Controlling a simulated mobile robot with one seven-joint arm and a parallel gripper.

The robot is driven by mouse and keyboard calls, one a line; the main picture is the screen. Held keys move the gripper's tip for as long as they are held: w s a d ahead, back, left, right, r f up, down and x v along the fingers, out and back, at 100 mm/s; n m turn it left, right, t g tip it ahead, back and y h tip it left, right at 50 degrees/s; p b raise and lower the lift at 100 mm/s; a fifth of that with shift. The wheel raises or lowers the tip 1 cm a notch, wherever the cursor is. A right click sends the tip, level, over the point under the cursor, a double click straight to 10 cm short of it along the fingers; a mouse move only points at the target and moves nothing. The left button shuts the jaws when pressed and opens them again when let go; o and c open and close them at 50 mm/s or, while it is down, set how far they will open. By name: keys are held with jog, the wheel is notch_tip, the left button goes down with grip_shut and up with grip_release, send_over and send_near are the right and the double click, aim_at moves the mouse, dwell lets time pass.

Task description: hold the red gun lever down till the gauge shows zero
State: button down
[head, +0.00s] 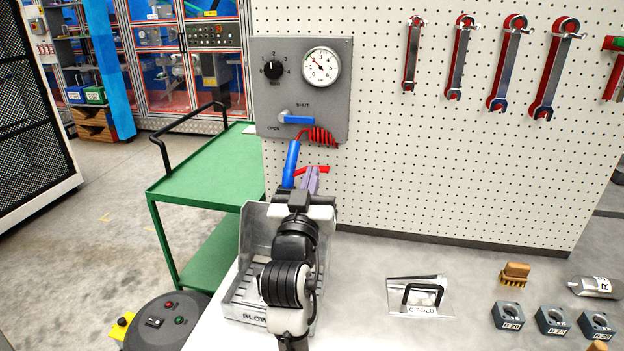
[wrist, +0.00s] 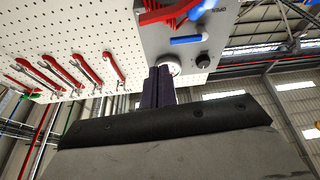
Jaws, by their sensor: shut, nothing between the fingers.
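The blow gun has a blue body (head: 291,163) that stands upright above the grey bin marked BLOW (head: 250,225). Its red lever (head: 322,168) sticks out to the right. My gripper (head: 311,178) is shut and empty, its purple fingertips at the lever. I cannot tell whether they touch it. In the wrist view, the fingers (wrist: 160,86) point toward the panel, and red parts (wrist: 165,12) and part of the blue gun (wrist: 207,5) show at the top. The round gauge (head: 321,66) has its needle pointing up-left; its exact reading is too small to tell.
The grey panel (head: 343,110) carries a black selector knob (head: 273,69) and a blue valve handle (head: 298,119) by the SHUT and OPEN marks. A coiled red hose (head: 318,136) hangs below. Wrenches (head: 506,62) hang on the pegboard. Small blocks (head: 552,320) stand on the bench at right.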

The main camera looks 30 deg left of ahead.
jog(key=r+p+x, duration=0.1)
jog(key=p+x, duration=0.2)
jog(key=x, duration=0.5)
jog(key=f+b, duration=0.2)
jog(key=f, duration=0.1)
jog(key=f+b, duration=0.1)
jog(key=f, duration=0.1)
jog(key=shift+s+d, duration=0.25)
jog(key=shift+d, duration=0.1)
